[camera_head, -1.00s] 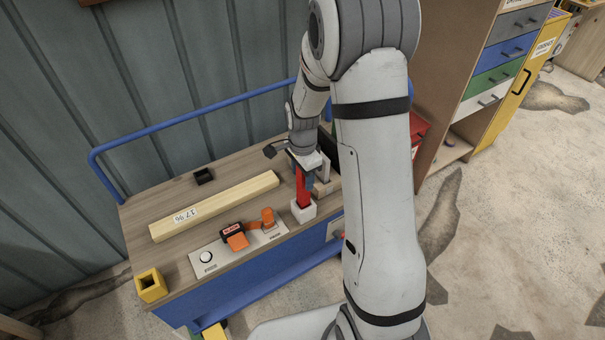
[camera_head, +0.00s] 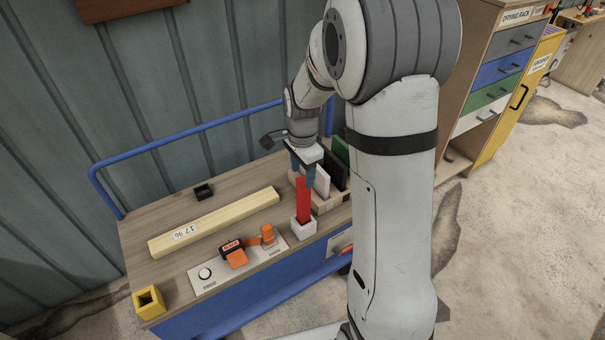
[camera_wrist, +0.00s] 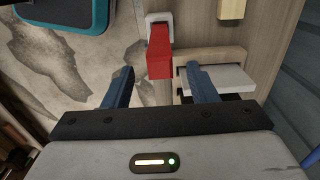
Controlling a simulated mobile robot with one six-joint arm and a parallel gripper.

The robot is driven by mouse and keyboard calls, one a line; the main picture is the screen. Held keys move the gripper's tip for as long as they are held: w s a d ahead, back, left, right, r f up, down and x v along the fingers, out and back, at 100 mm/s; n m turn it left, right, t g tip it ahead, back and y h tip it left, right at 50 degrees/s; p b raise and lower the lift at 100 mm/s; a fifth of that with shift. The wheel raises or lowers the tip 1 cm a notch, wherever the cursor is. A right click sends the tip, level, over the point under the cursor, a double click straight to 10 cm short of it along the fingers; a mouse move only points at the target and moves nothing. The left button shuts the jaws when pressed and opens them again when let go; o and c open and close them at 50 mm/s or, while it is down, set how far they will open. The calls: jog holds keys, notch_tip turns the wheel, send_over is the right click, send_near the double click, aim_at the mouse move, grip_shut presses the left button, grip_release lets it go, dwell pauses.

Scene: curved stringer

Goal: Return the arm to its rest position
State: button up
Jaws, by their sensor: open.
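My gripper (camera_head: 302,168) is above the right part of the wooden cart top, with its blue fingers apart and nothing between them. In the wrist view my gripper (camera_wrist: 160,88) also shows open. A red upright block (camera_head: 303,198) stands in a small white holder (camera_head: 304,227) on the cart, just in front of and below the fingers. The red block (camera_wrist: 159,55) lies beyond the fingertips in the wrist view, apart from them as far as I can tell. My arm stays stretched out over the cart.
A wooden rack (camera_head: 330,203) with white, dark and green panels stands right beside the gripper. A pale wooden beam (camera_head: 215,221), an orange-fitted panel (camera_head: 210,284) and a yellow block (camera_head: 148,302) are on the cart. A blue rail (camera_head: 200,130) runs behind. A drawer cabinet (camera_head: 480,120) stands at right.

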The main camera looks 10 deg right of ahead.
dwell(0.3)
jog(key=shift+s+r, duration=0.2)
jog(key=shift+r, duration=0.1)
jog(key=s+r+n+t, duration=0.1)
jog(key=s+r+n, duration=0.5)
jog(key=s, duration=0.4)
jog(key=s+r+n+t, duration=0.1)
jog(key=s+r+n, duration=0.5)
jog(key=s+n, duration=0.2)
jog(key=s, duration=0.2)
jog(key=shift+s+t, duration=0.3)
jog(key=shift+s, duration=0.05)
jog(key=shift+d, duration=0.1)
